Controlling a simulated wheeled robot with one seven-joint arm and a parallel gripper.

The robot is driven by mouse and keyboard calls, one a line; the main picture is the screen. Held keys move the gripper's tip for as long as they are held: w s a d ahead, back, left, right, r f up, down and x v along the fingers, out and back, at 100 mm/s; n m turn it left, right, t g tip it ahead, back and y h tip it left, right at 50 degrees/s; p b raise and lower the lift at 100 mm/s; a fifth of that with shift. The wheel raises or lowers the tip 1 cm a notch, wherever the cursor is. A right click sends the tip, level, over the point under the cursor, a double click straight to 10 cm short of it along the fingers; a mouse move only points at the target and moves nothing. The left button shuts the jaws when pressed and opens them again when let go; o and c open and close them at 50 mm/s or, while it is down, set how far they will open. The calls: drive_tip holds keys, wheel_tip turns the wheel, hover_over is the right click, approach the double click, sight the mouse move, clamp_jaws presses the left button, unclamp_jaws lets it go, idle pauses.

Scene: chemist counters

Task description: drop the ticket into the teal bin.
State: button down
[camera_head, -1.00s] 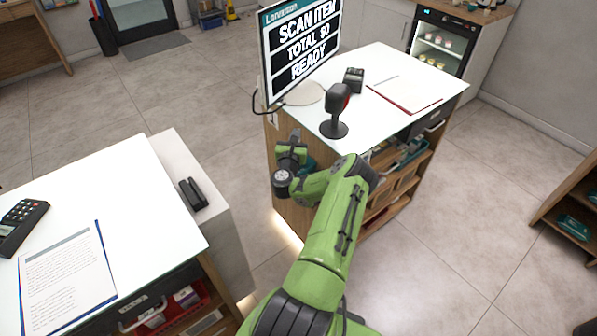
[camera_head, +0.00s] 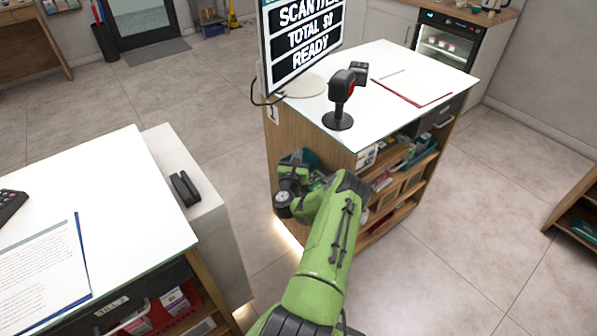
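My green arm reaches forward to the wooden end panel of the far counter. My gripper (camera_head: 291,172) is at the arm's far end, low beside that panel. Its fingers are not clear, so I cannot tell whether it is open or shut. I cannot make out the ticket; whether the gripper holds it is hidden. A small teal patch (camera_head: 310,159) shows just behind my gripper against the panel. It may be part of the teal bin, but the arm hides most of it.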

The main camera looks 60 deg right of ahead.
drive_tip(key=c, duration=1.3)
unclamp_jaws()
drive_tip(key=shift+r, duration=0.15)
drive_tip(key=shift+o, duration=0.2)
drive_tip(key=shift+a, duration=0.1)
drive_tip(key=b+v, duration=0.2)
drive_tip(key=v, duration=1.3)
drive_tip(key=shift+a+b, duration=0.3)
drive_tip(key=shift+b, duration=0.05)
drive_tip(key=shift+s, duration=0.1)
